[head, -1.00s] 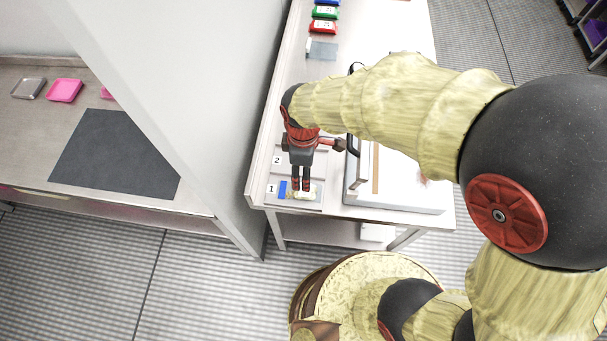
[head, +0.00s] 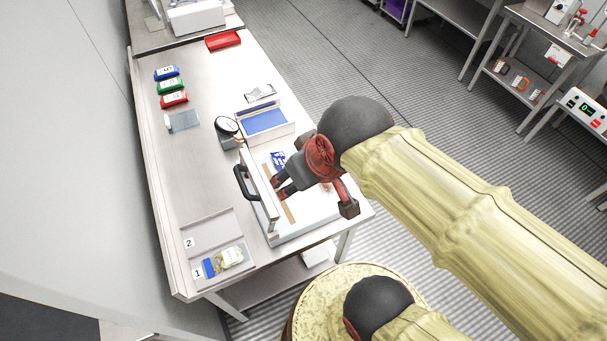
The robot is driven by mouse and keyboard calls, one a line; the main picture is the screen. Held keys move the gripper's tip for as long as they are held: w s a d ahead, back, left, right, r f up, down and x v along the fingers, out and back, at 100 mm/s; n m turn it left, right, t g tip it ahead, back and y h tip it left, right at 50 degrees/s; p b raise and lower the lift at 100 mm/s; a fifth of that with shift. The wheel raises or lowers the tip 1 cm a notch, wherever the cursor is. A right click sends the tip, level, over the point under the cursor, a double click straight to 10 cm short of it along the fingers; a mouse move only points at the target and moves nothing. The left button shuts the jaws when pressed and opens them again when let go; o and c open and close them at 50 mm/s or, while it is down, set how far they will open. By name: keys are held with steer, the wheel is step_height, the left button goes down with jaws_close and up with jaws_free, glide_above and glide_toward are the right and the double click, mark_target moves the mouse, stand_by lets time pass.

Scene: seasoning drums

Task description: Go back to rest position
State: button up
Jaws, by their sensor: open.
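My gripper (head: 279,188) is open and appears empty. It is above the white tray-like box (head: 305,233) with a black handle (head: 246,183) at the near right of the steel table (head: 205,205). Whether the fingertips touch anything there cannot be told. A small bag or jar with a blue end (head: 226,259) lies in the slot marked 1 at the table's near left corner, apart from my gripper. The slot marked 2 (head: 208,232) behind it looks empty. My arm covers part of the box's right side.
Blue (head: 167,73), green (head: 170,87) and red (head: 173,100) small bins stand at the table's far left. A round dial device (head: 228,128) and a blue-topped tray (head: 266,121) sit mid-table. A red tray (head: 223,40) lies at the back. The floor (head: 420,110) to the right is open.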

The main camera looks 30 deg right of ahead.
steer(key=shift+s+d+r+m, duration=0.2)
steer(key=shift+s+d+m, duration=0.1)
steer(key=shift+s+m, duration=0.1)
steer(key=shift+f, duration=0.1)
step_height(320, 180, down, 4)
steer(key=b, duration=0.3)
steer(key=shift+r+b, duration=0.25)
steer(key=shift+b, duration=0.1)
stand_by(0.3)
